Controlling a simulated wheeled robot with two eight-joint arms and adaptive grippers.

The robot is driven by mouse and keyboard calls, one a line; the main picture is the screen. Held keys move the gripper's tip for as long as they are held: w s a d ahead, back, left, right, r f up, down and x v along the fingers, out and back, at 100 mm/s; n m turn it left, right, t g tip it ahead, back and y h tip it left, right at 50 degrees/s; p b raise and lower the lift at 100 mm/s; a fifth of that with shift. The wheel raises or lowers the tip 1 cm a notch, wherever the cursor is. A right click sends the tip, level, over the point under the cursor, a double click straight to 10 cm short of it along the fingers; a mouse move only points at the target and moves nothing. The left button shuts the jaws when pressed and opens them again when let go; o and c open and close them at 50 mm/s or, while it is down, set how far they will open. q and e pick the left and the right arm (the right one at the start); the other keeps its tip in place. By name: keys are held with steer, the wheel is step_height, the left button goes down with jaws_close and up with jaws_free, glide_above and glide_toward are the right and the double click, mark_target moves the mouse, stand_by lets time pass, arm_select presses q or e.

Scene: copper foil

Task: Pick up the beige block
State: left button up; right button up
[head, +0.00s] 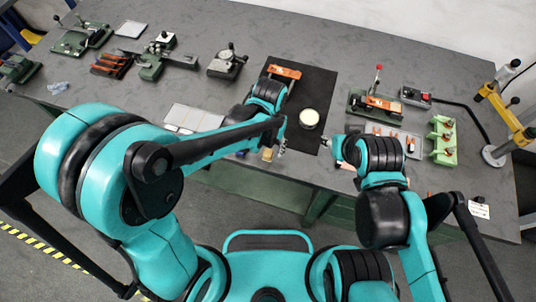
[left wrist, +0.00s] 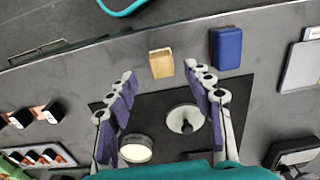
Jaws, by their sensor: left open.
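The beige block (left wrist: 161,63) lies on the grey table near its front edge in the left wrist view. It also shows small in the head view (head: 267,154). My left gripper (left wrist: 163,78) is open, with its fingertips apart on either side of the line to the block. The block appears just beyond the fingertips, and nothing is between the fingers. In the head view my left gripper (head: 280,142) is close to the block, at its right. My right gripper (head: 334,147) shows small at the table's front edge, and its jaws are unclear.
A blue block (left wrist: 226,47) lies right of the beige block in the left wrist view. A black mat (head: 318,85) bears a round cream-topped thing (head: 309,118). A grey disc-shaped thing (left wrist: 184,119) sits below the fingers. A green holder (head: 441,140) stands at the right.

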mark_target(268, 152)
arm_select(q)
step_height(268, 152, down, 4)
steer(key=shift+a+f+b, duration=0.1)
steer(key=shift+a+b, duration=0.05)
steer(key=shift+b, duration=0.6)
steer(key=shift+c, duration=0.9)
steer(key=c, duration=1)
steer(key=shift+o, duration=0.2)
steer(key=shift+r, duration=0.2)
